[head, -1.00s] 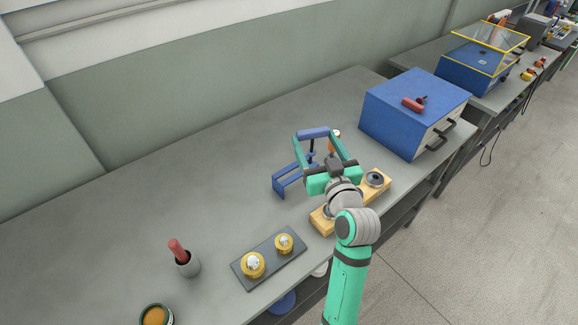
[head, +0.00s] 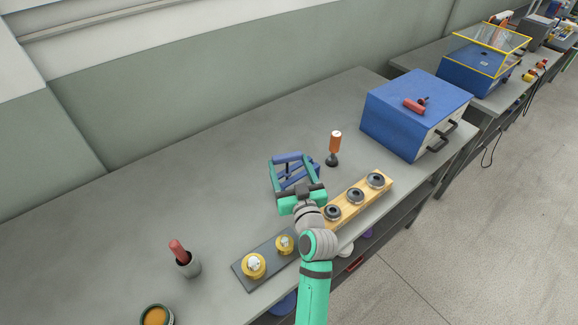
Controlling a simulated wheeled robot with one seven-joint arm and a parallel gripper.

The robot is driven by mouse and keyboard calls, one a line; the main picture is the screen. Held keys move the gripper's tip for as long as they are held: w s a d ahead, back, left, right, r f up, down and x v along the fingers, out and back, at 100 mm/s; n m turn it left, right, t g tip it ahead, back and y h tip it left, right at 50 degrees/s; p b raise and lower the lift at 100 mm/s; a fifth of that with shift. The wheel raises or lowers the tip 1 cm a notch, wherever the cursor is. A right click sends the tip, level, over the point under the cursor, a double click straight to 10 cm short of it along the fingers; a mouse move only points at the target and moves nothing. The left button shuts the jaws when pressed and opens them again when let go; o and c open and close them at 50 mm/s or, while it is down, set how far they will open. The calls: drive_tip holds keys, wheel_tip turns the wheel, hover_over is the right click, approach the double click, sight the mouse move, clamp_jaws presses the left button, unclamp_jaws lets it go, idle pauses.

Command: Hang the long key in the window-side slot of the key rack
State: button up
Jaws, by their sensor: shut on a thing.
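My gripper (head: 288,160) is shut on the blue handle (head: 288,157) of a key, which lies crosswise between the two green fingers. The key's shaft is hidden or too small to make out now. The blue key rack (head: 297,179) stands on the bench right behind and between the fingers, largely covered by them. The key's handle is over or beside the rack in the picture; I cannot tell whether it touches the rack or sits in a slot, nor which slot it lines up with.
A wooden block (head: 341,208) with three dark rings lies right of my gripper. A tool with an orange handle (head: 335,141) stands behind it. A blue box (head: 412,100) with a red tool on top is farther right.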

drive_tip(key=shift+s, duration=0.1)
drive_tip(key=shift+f, duration=0.25)
drive_tip(key=o, duration=1.2)
drive_tip(key=shift+c, duration=0.2)
drive_tip(key=shift+r, duration=0.2)
drive_tip(key=shift+s+d, duration=0.1)
drive_tip(key=shift+s, duration=0.1)
drive_tip(key=v, duration=1.1)
drive_tip(key=shift+s, duration=0.3)
drive_tip(key=shift+d+r, duration=0.1)
